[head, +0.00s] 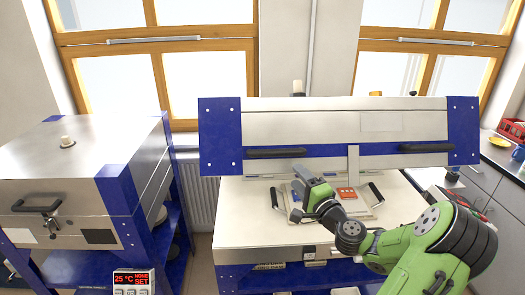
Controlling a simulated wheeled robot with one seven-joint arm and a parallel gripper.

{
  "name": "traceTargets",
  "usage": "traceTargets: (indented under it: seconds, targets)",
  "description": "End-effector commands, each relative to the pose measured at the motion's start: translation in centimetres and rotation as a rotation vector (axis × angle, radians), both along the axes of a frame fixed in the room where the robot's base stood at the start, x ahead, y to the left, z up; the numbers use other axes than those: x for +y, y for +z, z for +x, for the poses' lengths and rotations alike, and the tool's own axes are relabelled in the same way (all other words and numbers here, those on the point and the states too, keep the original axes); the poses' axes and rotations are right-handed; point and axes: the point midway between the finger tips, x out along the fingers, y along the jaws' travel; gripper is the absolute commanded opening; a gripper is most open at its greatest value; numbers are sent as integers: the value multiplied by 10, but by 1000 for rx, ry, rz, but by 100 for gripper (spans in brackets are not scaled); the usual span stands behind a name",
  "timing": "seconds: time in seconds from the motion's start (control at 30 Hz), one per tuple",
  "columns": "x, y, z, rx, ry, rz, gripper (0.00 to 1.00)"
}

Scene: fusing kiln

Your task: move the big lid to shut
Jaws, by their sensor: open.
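The big lid (330,118) is a wide metal panel with blue ends, raised above the pale kiln bed (240,230) in the middle of the head view. Two dark bar handles sit low on its front, a left one (275,153) and a right one (425,148). My gripper (298,190) is open over the bed, below and in front of the lid, apart from both handles. Its fingers are small and partly hidden by its own body. A tray with dark handles (372,212) lies on the bed beneath and around it.
A red-orange piece (346,193) is on the tray. A smaller kiln (80,165) with a shut top stands at left, with a red-lit display (133,281) in front. A counter (505,155) with a red basket (513,127) is at right. Windows are behind.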

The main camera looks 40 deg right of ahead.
Motion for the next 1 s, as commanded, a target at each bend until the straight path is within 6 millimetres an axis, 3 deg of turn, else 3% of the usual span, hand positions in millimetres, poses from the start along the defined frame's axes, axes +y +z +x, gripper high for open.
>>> traceTargets:
  seconds: [0.3, 0.5, 0.63, 0.9, 1.0]
  targets:
    - [-14, 12, 81, 0, 7, -3, 53]
    - [-23, 15, 121, 1, 5, -2, 53]
    - [-26, 14, 133, 3, 4, -2, 53]
    - [-27, 13, 135, 4, 4, -2, 53]
    - [-27, 13, 135, 4, 4, -3, 37]
